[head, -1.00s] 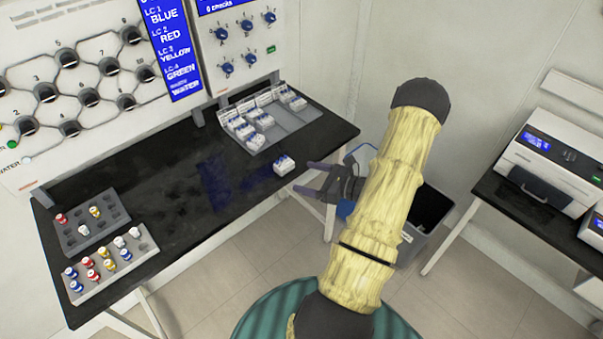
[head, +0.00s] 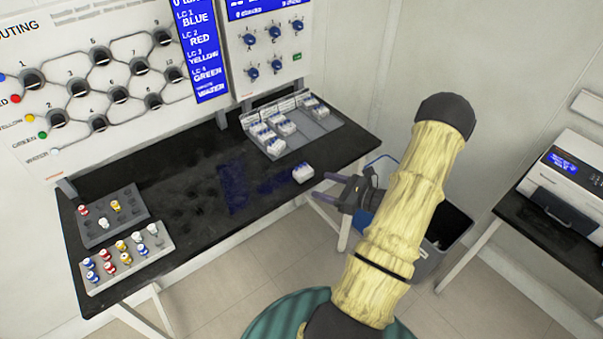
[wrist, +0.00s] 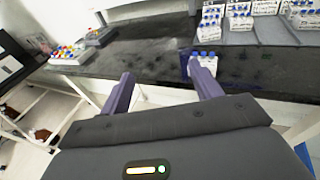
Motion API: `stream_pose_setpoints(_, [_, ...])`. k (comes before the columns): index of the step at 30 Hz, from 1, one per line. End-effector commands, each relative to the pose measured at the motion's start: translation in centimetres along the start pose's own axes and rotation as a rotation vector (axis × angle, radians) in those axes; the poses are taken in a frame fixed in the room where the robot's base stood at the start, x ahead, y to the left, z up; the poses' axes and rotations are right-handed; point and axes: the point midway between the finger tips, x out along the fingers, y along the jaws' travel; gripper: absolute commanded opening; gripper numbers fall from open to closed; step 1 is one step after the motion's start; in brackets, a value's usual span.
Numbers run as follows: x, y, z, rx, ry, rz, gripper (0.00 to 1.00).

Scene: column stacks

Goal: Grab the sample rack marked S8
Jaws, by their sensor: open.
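A small white sample rack with blue-topped items (head: 303,174) stands alone on the black bench near its front right edge. It also shows in the wrist view (wrist: 209,56), just beyond the tip of my right-hand finger, which partly overlaps it. Several similar white racks (head: 283,124) sit in a grey tray at the back right of the bench. No S8 mark is legible on any rack. My gripper (head: 322,184) is open and empty, off the bench's front edge and beside the lone rack, apart from it. It also shows in the wrist view (wrist: 160,72).
The grey tray (head: 318,142) lies behind the lone rack. Two holders (head: 128,262) with coloured-cap vials stand at the bench's left end. The middle of the bench (head: 190,190) is clear. A grey bin (head: 437,245) stands beyond my arm; a white device (head: 555,180) sits on a right table.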

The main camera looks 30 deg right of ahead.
Motion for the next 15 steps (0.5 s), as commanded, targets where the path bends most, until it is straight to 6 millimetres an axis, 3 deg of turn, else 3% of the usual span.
stream_pose_setpoints(5, [2.1,3.3,1.6,-0.077,0.066,0.161,0.64])
stream_pose_setpoints(10, [4.6,11.0,3.9,-0.287,0.22,0.514,0.64])
stream_pose_setpoints(15, [4.2,18.1,5.3,-0.611,0.39,0.888,0.64])
